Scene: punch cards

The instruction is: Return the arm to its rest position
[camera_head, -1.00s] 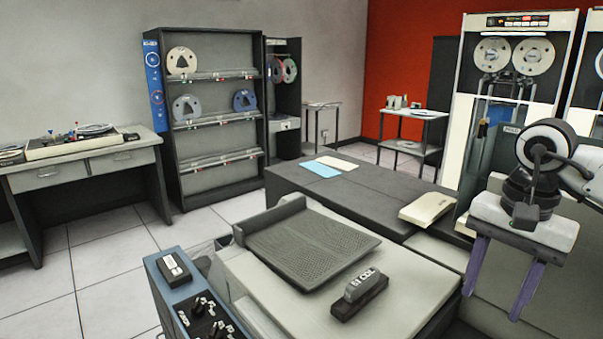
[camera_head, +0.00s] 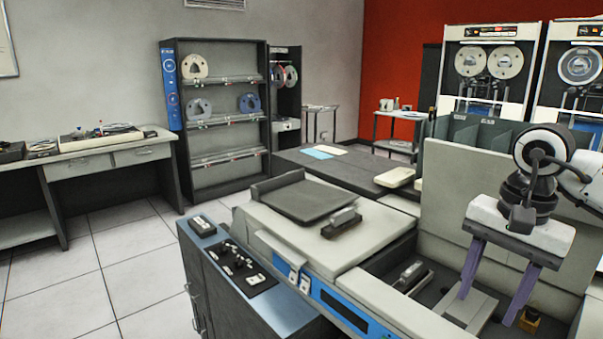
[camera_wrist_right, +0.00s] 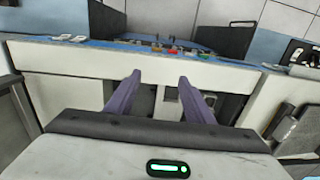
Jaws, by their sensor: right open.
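My right gripper (camera_head: 490,284) is at the right of the head view, with its two purple fingers apart and pointing down. It hangs above the dark recess of the card machine (camera_head: 375,245), and nothing shows between its fingers. In the right wrist view the same gripper (camera_wrist_right: 160,90) has its fingers spread, with a white and blue machine front beyond them. My left gripper is not in the head view.
A grey tray (camera_head: 302,200) and a black-and-grey block (camera_head: 341,222) sit on the machine top. A tall beige panel (camera_head: 500,200) rises behind my right gripper. Floor (camera_head: 120,265) at left is clear.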

